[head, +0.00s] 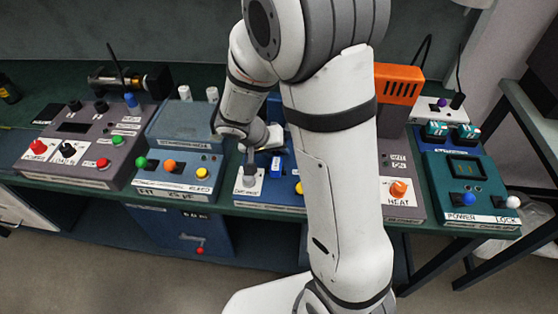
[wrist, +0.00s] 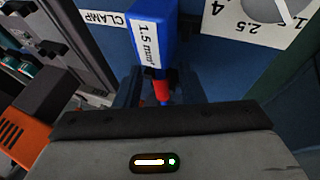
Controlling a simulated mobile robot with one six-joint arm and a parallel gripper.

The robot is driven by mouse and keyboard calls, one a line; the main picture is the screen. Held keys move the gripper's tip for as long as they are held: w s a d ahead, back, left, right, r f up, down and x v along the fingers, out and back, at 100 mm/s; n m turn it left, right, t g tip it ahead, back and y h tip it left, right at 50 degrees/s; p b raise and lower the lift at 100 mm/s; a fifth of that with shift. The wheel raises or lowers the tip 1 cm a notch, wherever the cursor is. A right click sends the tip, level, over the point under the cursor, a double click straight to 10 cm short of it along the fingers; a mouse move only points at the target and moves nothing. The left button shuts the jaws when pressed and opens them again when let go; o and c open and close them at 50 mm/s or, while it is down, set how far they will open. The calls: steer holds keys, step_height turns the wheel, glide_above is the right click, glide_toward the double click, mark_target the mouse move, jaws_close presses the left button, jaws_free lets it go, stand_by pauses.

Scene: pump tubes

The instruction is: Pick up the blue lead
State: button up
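A blue block with a white "1.5 mm" label (wrist: 150,35) stands up in the wrist view, with a small red part (wrist: 161,91) at its near end. I cannot tell for sure whether this is the blue lead. My gripper (wrist: 160,88) has a dark finger on each side of the block's near end; whether they touch it is unclear. In the head view my gripper (head: 262,150) is low over the blue panel box (head: 262,201), largely hidden by my arm. A small blue piece with a white label (head: 277,164) shows just below it.
A blue-grey box with green, orange and yellow knobs (head: 175,187) is left of it, and a grey box (head: 75,150) further left. Right are an orange vented block (head: 398,84), the HEAT box (head: 401,206) and a teal POWER/LOCK box (head: 470,178). A dial plate (wrist: 260,22) is beside the block.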

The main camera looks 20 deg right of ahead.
jaws_close()
stand_by(0.3)
steer(key=shift+r, duration=0.1)
step_height(320, 180, up, 18)
steer(key=shift+p, duration=0.3)
stand_by(0.5)
